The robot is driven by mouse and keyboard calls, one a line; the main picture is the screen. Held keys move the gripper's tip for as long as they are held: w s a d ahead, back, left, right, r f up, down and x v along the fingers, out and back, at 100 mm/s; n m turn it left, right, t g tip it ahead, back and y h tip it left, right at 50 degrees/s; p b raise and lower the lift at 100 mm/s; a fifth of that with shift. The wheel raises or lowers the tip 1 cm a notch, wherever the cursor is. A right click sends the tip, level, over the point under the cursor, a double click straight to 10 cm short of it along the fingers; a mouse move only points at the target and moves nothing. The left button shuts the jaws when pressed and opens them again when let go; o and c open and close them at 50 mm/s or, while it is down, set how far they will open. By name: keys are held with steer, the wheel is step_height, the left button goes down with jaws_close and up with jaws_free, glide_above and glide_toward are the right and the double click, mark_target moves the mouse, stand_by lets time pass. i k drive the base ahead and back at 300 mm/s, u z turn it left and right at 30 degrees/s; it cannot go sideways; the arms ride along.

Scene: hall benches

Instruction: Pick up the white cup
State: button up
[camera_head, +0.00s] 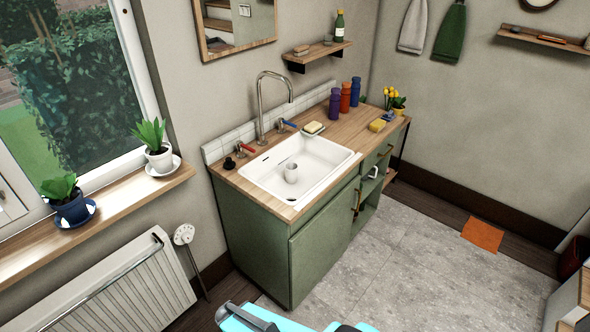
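Another white item, perhaps a mug (373,172), shows in the open shelf of the green cabinet, partly hidden. Cyan and grey parts of my arm show at the bottom edge. My gripper cannot be made out in this view, and nothing of mine is near the cup.
A tall faucet (264,105) rises behind the sink. A soap dish (314,128), several bottles (345,97) and a yellow sponge (377,125) stand on the counter. A radiator (120,290) is at left. The grey floor (385,250) before the cabinet is clear.

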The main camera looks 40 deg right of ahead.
mark_target(291, 167)
steer(key=z, duration=0.55)
steer(key=i, duration=0.65)
steer(key=z, duration=0.45)
